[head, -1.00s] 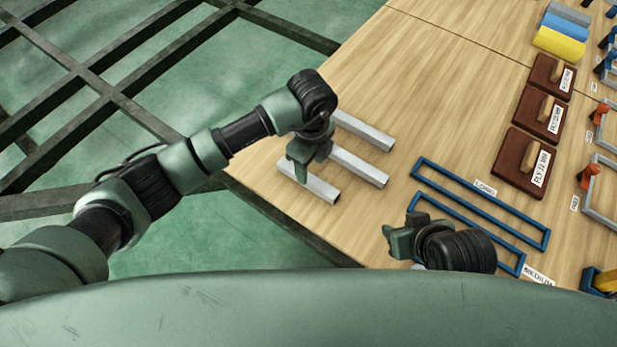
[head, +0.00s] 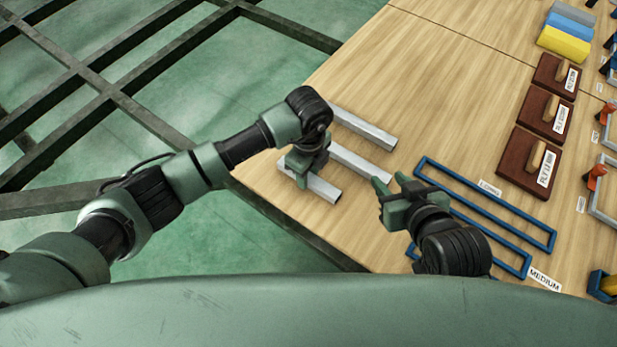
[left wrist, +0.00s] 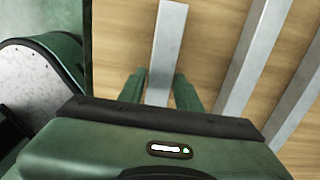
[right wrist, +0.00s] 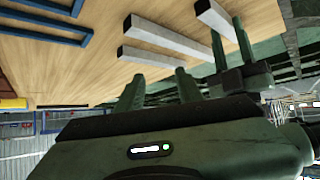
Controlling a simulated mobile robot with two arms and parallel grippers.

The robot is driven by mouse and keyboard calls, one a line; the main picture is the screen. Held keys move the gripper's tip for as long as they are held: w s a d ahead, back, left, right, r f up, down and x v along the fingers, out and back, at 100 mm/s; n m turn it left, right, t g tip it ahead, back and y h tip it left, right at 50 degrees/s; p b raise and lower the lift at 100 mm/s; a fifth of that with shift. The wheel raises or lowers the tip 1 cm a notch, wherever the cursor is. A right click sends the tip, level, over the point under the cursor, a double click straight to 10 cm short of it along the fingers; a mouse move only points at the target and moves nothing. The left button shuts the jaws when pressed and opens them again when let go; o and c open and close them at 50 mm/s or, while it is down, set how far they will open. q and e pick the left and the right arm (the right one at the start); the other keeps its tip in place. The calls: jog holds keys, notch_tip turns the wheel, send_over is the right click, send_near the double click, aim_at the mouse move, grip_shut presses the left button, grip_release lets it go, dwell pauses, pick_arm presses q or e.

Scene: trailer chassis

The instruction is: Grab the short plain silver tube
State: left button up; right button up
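A short plain silver tube (head: 324,189) lies on the wooden table near its left edge, the lowest of three silver tubes in the head view. My left gripper (head: 298,174) is over its left part and hides some of it. In the left wrist view, the short tube (left wrist: 166,45) runs between the open fingers of that gripper (left wrist: 160,90); I see no finger closed on it. My right gripper (head: 380,188) is open and empty, right of the tubes. Its spread fingers (right wrist: 158,90) show in the right wrist view.
Two other silver tubes (head: 362,162) (head: 363,127) lie close by, roughly parallel. Blue rectangular frames (head: 485,205) lie right of my right gripper. Brown blocks with handles (head: 530,160) stand further right. The table's upper middle is clear.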

pick_arm(q)
grip_shut()
jog(key=shift+r, duration=0.15)
